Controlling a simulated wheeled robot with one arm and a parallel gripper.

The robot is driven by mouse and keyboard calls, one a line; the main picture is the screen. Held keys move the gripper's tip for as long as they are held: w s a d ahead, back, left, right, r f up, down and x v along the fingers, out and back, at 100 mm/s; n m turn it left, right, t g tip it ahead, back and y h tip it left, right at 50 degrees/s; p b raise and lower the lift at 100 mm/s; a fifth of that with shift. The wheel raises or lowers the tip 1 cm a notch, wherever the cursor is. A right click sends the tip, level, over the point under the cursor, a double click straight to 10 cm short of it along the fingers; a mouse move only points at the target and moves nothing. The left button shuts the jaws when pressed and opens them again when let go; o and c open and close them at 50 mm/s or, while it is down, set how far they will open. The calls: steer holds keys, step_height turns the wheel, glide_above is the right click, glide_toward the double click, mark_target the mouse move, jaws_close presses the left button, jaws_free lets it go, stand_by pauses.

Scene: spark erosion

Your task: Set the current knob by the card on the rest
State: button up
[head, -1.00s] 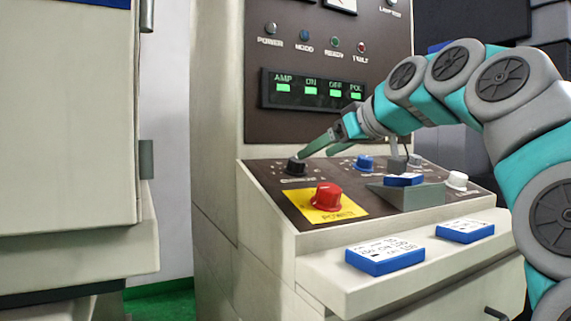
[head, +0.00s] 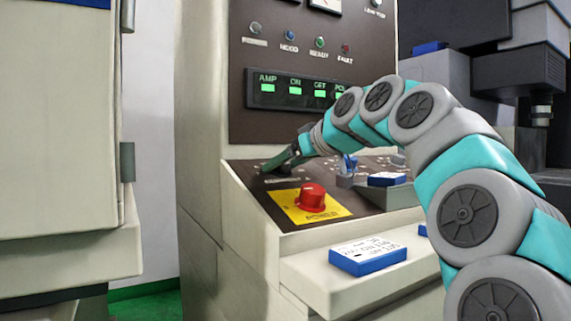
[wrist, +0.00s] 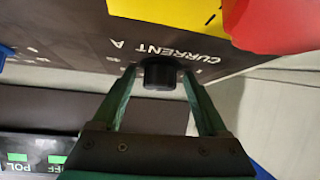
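The black current knob (wrist: 160,75) is in the middle of the wrist view, beside the upside-down print "CURRENT A". My gripper (wrist: 159,78) is open, with one green finger on each side of the knob and a gap showing on both sides. In the head view my gripper (head: 276,163) is at the panel's far left corner and hides the knob. The blue-edged card (head: 388,179) lies on the grey sloped rest (head: 398,196) on the panel. Its writing cannot be read from here.
A red knob (head: 311,197) on a yellow plate (head: 332,211) is close to the current knob. A blue knob (head: 348,166) is farther right, partly behind my arm. Another card (head: 367,256) lies on the front ledge (head: 302,275). A green-lit display (head: 292,92) is above the panel.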

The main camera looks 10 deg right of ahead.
steer(key=c, duration=1)
steer(key=shift+f+m+h, duration=0.1)
steer(key=shift+m+h, duration=0.3)
steer(key=shift+s+a+m+t+h, duration=0.15)
steer(key=shift+m+t+h, duration=0.15)
steer(key=shift+m+h, duration=1)
steer(key=shift+m, duration=0.4)
steer(key=m+h+p, duration=0.2)
steer(key=m+h, duration=0.1)
steer(key=m, duration=0.1)
steer(key=shift+a, duration=0.2)
steer(key=m+h, duration=0.1)
steer(key=m+g+h+p, duration=0.1)
steer(key=m, duration=0.1)
steer(key=m+h+p, duration=0.1)
steer(key=m, duration=0.1)
steer(key=shift+w+a+r+h, duration=0.25)
steer(key=shift+a+r+h, duration=0.05)
steer(key=shift+h, duration=0.1)
steer(key=shift+a+f+m+g+h+p, duration=0.1)
steer(key=shift+m+g+h+p, duration=0.25)
steer(key=shift+m+g+h, duration=0.65)
steer(key=shift+m, duration=0.6)
